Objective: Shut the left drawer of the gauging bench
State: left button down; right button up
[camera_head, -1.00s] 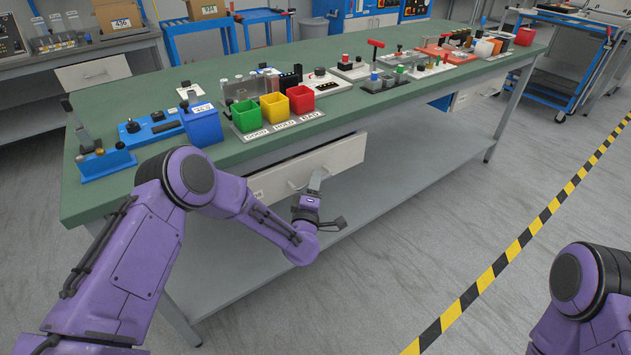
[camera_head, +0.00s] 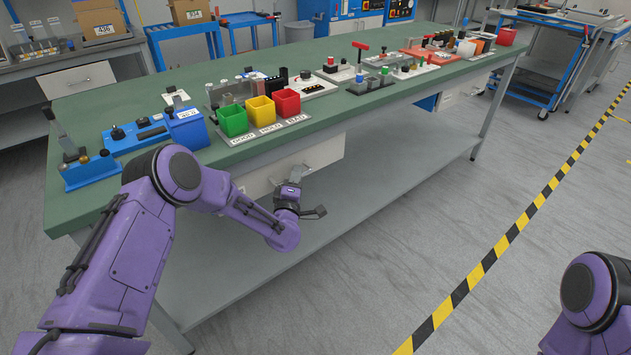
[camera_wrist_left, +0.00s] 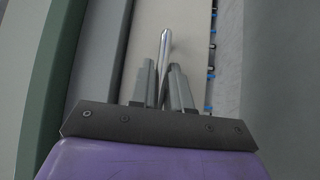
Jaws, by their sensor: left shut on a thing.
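The left drawer's pale front (camera_head: 325,154) is under the near edge of the green-topped gauging bench (camera_head: 350,116). It appears to stand slightly proud of the bench; the exact gap cannot be told. My left gripper (camera_head: 295,175) is at this front, shut on the drawer's handle. In the left wrist view, the metal handle bar (camera_wrist_left: 165,45) runs between the two fingers of the left gripper (camera_wrist_left: 163,72), beside the pale drawer front (camera_wrist_left: 145,35). My left forearm hides the left part of the drawer. My right gripper is out of view; only part of that arm shows.
Green, yellow and red bins (camera_head: 260,110) and a blue fixture (camera_head: 187,128) stand on the bench top above the drawer. A grey lower shelf (camera_head: 370,190) runs under the bench. The floor in front is clear up to a yellow-black tape line (camera_head: 500,245).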

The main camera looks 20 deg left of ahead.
pick_arm(q)
jog(key=shift+w+r, duration=0.1)
jog(key=shift+r, duration=0.05)
jog(key=shift+a, duration=0.2)
jog(key=c, duration=1.2)
grip_release()
jog(key=shift+s+d+f, duration=0.1)
jog(key=shift+s+f, duration=0.1)
jog(key=v, duration=1)
